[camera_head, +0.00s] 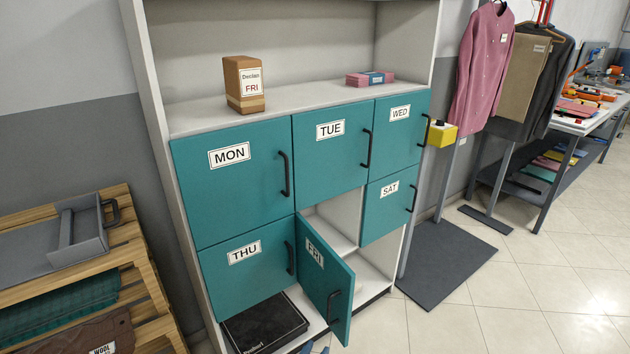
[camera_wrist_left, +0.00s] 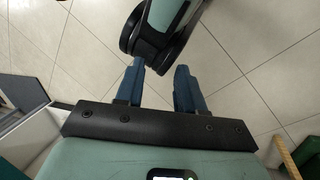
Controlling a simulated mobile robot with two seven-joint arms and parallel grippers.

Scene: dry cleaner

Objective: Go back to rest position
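My left gripper (camera_wrist_left: 158,88) shows in the left wrist view with its two blue fingers apart. Nothing is between them, and the tiled floor shows behind. One of my own pale green and black parts is close beyond the fingertips. The left gripper is not seen in the head view. Of my right gripper (camera_head: 315,349), only small blue tips show at the bottom edge of the head view, in front of the cabinet and near the open FRI door (camera_head: 325,275). Its opening cannot be made out.
The teal locker cabinet (camera_head: 250,172) stands ahead, its other doors shut. A brown package (camera_head: 243,84) marked FRI sits on its shelf. A black box (camera_head: 264,326) lies at the bottom. A wooden rack (camera_head: 140,262) is left; garments (camera_head: 483,70) hang right. Tiled floor is clear at lower right.

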